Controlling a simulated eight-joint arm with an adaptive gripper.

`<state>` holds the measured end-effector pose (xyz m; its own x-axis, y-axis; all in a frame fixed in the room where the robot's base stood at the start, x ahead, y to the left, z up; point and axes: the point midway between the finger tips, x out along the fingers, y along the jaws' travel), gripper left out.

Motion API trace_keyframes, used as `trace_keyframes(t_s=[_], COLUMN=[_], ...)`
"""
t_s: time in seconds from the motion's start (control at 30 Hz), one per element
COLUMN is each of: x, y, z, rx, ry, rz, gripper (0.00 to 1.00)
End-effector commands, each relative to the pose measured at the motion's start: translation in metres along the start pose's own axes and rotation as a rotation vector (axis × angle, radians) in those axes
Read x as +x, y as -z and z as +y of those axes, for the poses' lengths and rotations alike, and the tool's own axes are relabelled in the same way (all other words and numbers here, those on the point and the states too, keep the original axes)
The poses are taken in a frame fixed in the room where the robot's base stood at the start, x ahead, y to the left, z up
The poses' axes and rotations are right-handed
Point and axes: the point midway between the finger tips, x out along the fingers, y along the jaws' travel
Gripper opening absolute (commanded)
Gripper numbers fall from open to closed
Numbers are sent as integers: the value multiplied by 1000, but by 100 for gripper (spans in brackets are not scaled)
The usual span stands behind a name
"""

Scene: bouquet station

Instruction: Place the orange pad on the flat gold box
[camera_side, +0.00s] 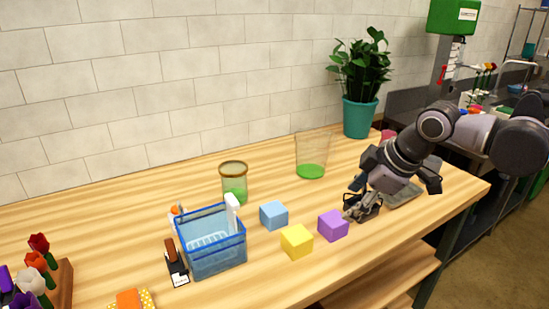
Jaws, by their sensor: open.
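A small orange piece (128,298), which looks like the orange pad, shows at the bottom left edge of the side view. It overlaps a flat yellow-gold dotted thing (147,297), which looks like the flat gold box. Both are cut off by the picture edge, and I cannot tell whether the pad rests on the box or sits in front of it. My gripper (357,208) is open at the right of the table, pointing down and left, close to the purple cube. It is far from the orange piece and appears empty.
A blue basket (212,255), a stapler-like item (176,265), and blue (273,215), yellow (296,241) and purple (332,226) cubes lie between. A gold-rimmed glass (233,184), a clear vase (311,158) and a potted plant (360,112) stand behind. Flowers (38,262) are far left.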

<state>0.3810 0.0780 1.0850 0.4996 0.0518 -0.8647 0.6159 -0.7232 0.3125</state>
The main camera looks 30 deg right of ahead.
Motion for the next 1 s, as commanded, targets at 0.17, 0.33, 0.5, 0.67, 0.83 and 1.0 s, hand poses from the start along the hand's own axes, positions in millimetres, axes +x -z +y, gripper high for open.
trace_keyframes(t_s=[0.17, 0.33, 0.5, 0.67, 0.83, 1.0], x=[8, 17, 21, 21, 21, 21], y=[-76, -117, -131, -131, -131, -131], z=[-3, -11, -14, -14, -14, -14], rx=[405, 662, 757, 763, 760, 759], ry=[-48, -77, -87, -87, -86, -86], rz=[30, 60, 72, 74, 73, 73], gripper=[59, 59, 59, 59, 59, 59])
